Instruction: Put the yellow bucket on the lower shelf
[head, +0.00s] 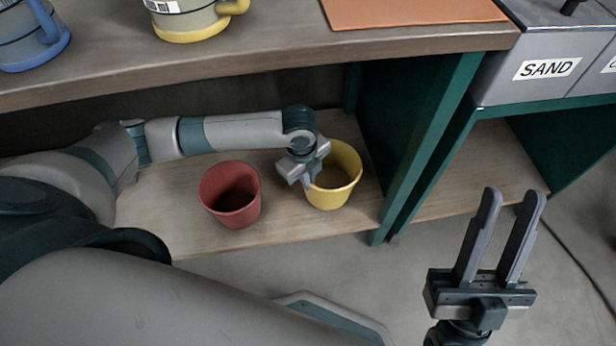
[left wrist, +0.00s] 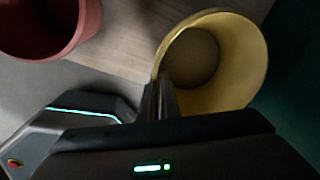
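The yellow bucket (head: 340,190) stands upright on the right part of the wooden lower shelf (head: 290,222), and I see no clear gap under it. My left gripper (head: 309,180) is at its left rim. In the left wrist view the left gripper's fingers (left wrist: 161,88) are close together with the rim of the yellow bucket (left wrist: 235,75) between them, one inside and one outside. The bucket looks empty. My right gripper (head: 513,195) is open and empty, pointing up over the floor at the right.
A red bucket (head: 232,203) stands on the shelf just left of the yellow one. A green side panel (head: 405,140) rises close to its right. A grey SAND bin (head: 545,75) is at right.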

